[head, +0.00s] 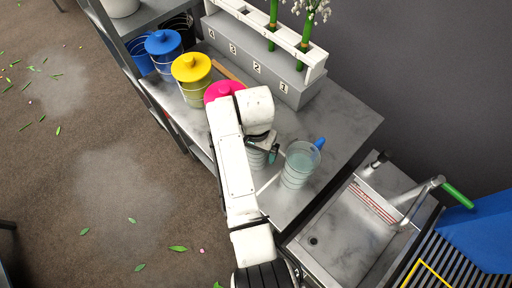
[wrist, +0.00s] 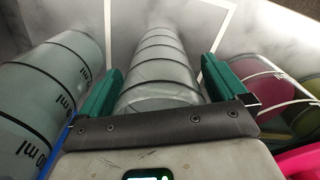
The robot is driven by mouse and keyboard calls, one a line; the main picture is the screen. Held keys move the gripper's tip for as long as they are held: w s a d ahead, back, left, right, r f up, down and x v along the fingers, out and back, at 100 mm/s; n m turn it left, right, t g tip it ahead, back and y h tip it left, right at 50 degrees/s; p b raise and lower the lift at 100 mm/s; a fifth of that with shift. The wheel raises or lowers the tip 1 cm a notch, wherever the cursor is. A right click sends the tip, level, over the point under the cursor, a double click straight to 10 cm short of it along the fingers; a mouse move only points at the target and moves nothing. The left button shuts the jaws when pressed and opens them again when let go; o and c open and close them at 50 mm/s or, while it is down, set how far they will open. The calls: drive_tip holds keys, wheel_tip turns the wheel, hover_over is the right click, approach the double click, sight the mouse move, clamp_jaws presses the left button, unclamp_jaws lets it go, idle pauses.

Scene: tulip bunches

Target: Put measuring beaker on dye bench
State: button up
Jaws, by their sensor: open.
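The measuring beaker (head: 300,165) is a clear, ringed vessel with a blue handle, upright on the grey bench (head: 345,115) that also bears the lidded pots. In the wrist view the beaker (wrist: 45,95), with "ml" marks, stands left of my fingers. My gripper (head: 270,153) is low over the bench, just left of the beaker in the head view. Its green fingers (wrist: 160,85) are open on either side of another clear ringed vessel (wrist: 158,75). Contact with that vessel cannot be told. My arm partly hides it in the head view. Which bench is the dye bench is unclear.
Blue (head: 164,45), yellow (head: 192,75) and pink-lidded (head: 222,90) pots stand along the bench. A numbered block (head: 258,65) with a white flower rack is behind. A sink (head: 345,235) with a tap lies at the lower right. Bare bench lies right of the beaker.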

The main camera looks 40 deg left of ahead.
wheel_tip(320, 180, up, 12)
drive_tip(key=shift+r, duration=0.15)
idle(0.6)
drive_tip(key=shift+s, duration=0.1)
idle(0.4)
